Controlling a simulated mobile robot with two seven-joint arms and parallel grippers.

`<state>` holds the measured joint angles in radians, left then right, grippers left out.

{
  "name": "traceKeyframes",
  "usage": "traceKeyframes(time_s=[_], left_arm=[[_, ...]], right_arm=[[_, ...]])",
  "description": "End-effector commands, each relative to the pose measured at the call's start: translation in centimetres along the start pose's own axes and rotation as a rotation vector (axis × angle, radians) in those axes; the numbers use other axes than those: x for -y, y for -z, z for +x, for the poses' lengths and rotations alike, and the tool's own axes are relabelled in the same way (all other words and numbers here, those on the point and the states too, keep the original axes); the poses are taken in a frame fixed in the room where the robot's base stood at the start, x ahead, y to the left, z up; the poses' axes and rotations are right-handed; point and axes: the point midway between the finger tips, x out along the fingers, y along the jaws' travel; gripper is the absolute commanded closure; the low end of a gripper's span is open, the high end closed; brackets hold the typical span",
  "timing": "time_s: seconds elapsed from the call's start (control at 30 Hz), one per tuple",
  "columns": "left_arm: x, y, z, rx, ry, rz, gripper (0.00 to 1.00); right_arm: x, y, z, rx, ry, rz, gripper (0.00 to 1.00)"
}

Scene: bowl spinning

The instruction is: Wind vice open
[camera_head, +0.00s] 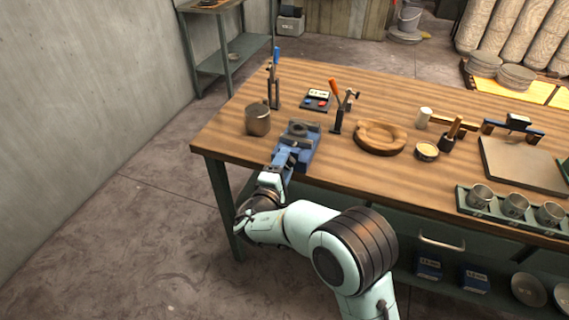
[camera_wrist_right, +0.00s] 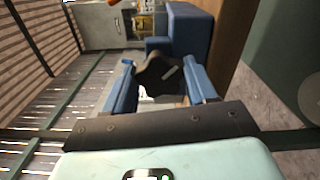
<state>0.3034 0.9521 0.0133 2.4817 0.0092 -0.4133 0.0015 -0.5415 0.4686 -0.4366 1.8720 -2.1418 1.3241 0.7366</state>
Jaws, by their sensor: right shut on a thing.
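The blue vice (camera_head: 299,143) is fixed at the near left edge of the wooden workbench (camera_head: 345,170). My right gripper (camera_head: 273,178) reaches up to the vice's front end, just off the bench edge. In the right wrist view the blue fingers of my right gripper (camera_wrist_right: 160,88) stand on either side of a dark, lobed vice knob (camera_wrist_right: 160,72) and are shut on it. The blue vice body (camera_wrist_right: 190,30) shows beyond the knob. The jaw gap of the vice is hard to make out. My left gripper is not in view.
A green tray (camera_head: 500,217) with metal cups lies near the right front edge. Floor at left is clear.

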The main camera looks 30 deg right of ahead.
Motion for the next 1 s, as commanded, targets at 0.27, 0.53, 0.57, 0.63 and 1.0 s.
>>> traceKeyframes(time_s=[0.27, 0.53, 0.57, 0.63, 1.0], left_arm=[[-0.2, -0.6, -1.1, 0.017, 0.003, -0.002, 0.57], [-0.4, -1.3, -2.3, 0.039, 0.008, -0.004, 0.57], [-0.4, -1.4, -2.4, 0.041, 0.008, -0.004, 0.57], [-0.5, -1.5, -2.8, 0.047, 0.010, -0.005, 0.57], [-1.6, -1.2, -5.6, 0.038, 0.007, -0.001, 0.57]], right_arm=[[-0.1, 0.0, 0.0, 0.000, 0.001, -0.265, 0.74], [-0.2, 0.0, 0.0, 0.000, 0.001, -0.522, 0.74], [-0.3, 0.0, 0.0, 0.000, 0.001, -0.550, 0.74], [-0.3, 0.0, 0.0, 0.000, 0.001, -0.617, 0.74], [-0.4, 0.1, 0.0, -0.002, 0.001, -0.969, 0.74]])
